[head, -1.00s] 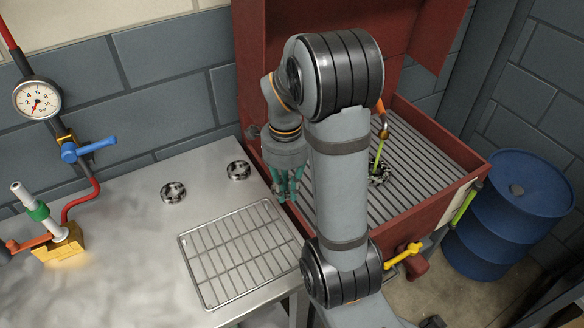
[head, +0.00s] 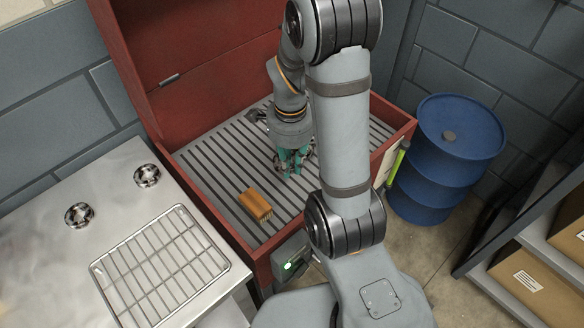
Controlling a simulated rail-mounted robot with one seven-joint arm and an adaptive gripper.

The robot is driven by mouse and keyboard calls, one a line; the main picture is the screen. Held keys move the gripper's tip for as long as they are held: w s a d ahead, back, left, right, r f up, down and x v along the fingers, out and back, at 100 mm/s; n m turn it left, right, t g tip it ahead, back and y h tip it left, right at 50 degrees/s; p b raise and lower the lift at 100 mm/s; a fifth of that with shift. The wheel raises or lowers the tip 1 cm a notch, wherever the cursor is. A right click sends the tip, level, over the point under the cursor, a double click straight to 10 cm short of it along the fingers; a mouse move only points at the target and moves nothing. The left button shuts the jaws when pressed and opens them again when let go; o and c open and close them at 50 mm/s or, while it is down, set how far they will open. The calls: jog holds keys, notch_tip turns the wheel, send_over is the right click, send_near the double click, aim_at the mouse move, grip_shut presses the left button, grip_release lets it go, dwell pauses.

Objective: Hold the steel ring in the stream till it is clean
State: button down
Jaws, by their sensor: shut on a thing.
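My gripper (head: 292,164), with teal fingers, is low over the slatted grate (head: 225,160) of the red washing basin. It is shut on a ring (head: 309,153), of which only a small dark, speckled part shows beside the fingers. The fingers and my arm hide most of this ring, so I cannot tell how clean it is.
An orange-brown brush (head: 254,204) lies on the grate, left of and nearer than my gripper. An empty wire rack (head: 160,265) lies on the bench. A blue drum (head: 445,160) stands right of the basin.

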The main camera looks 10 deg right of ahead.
jog(key=w+d+f+p, duration=0.1)
jog(key=w+d, duration=0.1)
jog(key=w, duration=0.4)
jog(key=w+d+f+p, duration=0.1)
jog(key=w, duration=0.5)
jog(key=shift+w+d+f+p, duration=0.3)
jog(key=shift+w+d+p, duration=0.05)
jog(key=shift+d+p, duration=0.05)
dwell(0.3)
jog(key=shift+d, duration=0.15)
jog(key=shift+s+d+b, duration=0.2)
jog(key=shift+d+b, duration=0.1)
jog(key=shift+d, duration=0.15)
jog(key=shift+w+a, duration=0.1)
jog(key=shift+a, duration=0.15)
jog(key=shift+w+a, duration=0.1)
jog(key=shift+a, duration=0.25)
jog(key=shift+d, duration=0.15)
jog(key=shift+d+b, duration=0.4)
jog(key=shift+d, duration=0.05)
